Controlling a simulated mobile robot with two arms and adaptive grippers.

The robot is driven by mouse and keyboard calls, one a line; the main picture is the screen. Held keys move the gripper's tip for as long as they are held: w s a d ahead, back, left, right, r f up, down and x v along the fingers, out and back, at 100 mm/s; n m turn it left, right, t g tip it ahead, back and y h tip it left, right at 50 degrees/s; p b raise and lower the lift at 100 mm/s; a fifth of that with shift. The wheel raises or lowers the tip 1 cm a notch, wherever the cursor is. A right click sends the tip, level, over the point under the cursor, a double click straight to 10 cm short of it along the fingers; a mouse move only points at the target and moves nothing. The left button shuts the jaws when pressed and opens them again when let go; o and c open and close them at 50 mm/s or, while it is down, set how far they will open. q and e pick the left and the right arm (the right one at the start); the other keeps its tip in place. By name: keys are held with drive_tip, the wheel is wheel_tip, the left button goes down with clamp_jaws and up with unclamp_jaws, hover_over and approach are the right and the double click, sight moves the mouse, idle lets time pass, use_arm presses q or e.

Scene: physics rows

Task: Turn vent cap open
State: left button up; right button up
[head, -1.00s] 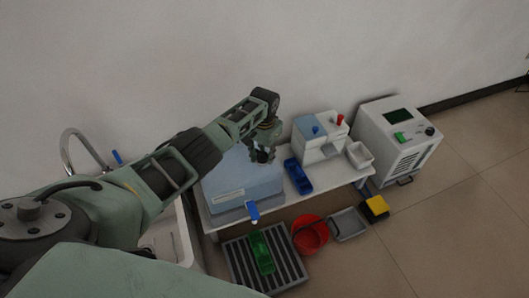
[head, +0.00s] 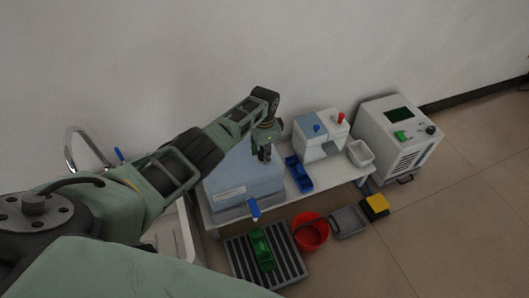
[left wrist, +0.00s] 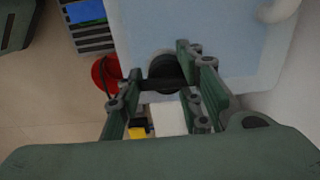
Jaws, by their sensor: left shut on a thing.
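The vent cap (left wrist: 164,66) is a black round knob on top of a pale blue box (head: 236,182) that stands on the white bench. My left gripper (head: 263,157) points down at the box's top, near its right side. In the left wrist view my left gripper (left wrist: 160,80) has its two fingers on either side of the black cap, shut on it. In the head view the fingers mostly hide the cap, so its turn angle cannot be read. My right gripper is not in view.
Right of the box are a blue tray (head: 299,174), a white-and-blue device (head: 309,131) and a large white machine (head: 378,125). A blue-handled lever (head: 254,209) sticks out at the box's front. A red bucket (head: 309,236) and a slatted grey rack (head: 284,263) lie below.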

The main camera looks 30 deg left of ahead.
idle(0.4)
use_arm(q)
drive_tip(key=o, duration=0.8)
drive_tip(key=shift+o, duration=0.3)
wheel_tip(320, 180, up, 12)
